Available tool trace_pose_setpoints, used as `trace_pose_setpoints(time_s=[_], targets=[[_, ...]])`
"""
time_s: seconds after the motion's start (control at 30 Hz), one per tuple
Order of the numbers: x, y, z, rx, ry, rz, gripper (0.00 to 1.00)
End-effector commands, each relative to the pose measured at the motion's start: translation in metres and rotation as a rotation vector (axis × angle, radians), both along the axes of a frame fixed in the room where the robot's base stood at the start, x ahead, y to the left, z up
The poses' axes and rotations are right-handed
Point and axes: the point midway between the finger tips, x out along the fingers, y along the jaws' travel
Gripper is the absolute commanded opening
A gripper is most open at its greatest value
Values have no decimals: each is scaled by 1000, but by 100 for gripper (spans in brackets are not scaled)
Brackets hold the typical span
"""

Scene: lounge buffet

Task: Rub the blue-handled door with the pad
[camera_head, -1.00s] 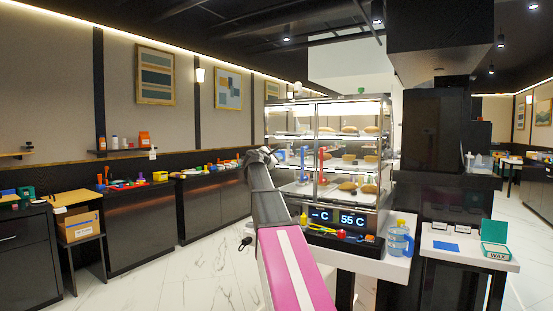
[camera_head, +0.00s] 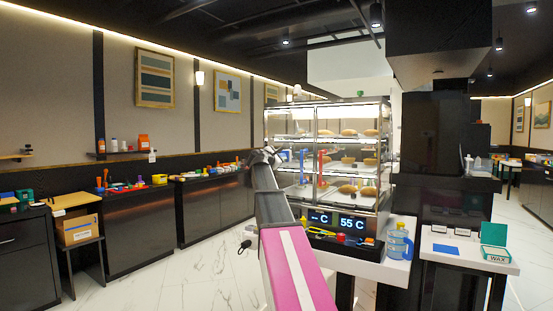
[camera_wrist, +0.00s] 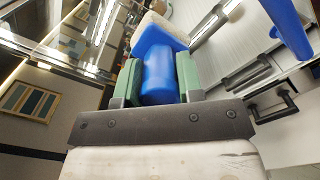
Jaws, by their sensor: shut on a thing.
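The glass display case has two front doors, one with a blue handle and one with a red handle (camera_head: 321,166). The blue-handled door (camera_head: 291,165) is the left one, and its blue handle (camera_head: 303,166) also shows large at the upper right of the wrist view (camera_wrist: 289,26). My gripper (camera_wrist: 158,78) has green fingers shut on the blue grip of the pad (camera_wrist: 160,31). The pad has a pale beige, sponge-like face pointing away from me. In the head view my gripper is small, at the case's left front. I cannot tell whether the pad touches the glass.
Food sits on the case shelves. Below the doors are a lit temperature display (camera_head: 338,220) and a dark tray of small items. A blue water jug (camera_head: 398,242) stands right of it. A side table (camera_head: 460,260) holds a blue cloth and a green WAX box (camera_head: 494,244).

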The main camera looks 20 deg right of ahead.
Motion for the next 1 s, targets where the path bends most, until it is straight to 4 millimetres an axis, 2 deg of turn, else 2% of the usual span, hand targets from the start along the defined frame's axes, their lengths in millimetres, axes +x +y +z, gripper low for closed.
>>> trace_pose_setpoints(time_s=[0.33,0.7,1.0], targets=[[1,0,0,-1,0,1,0],[19,14,1,1,-1,1,0],[19,15,0,1,-1,1,0]])
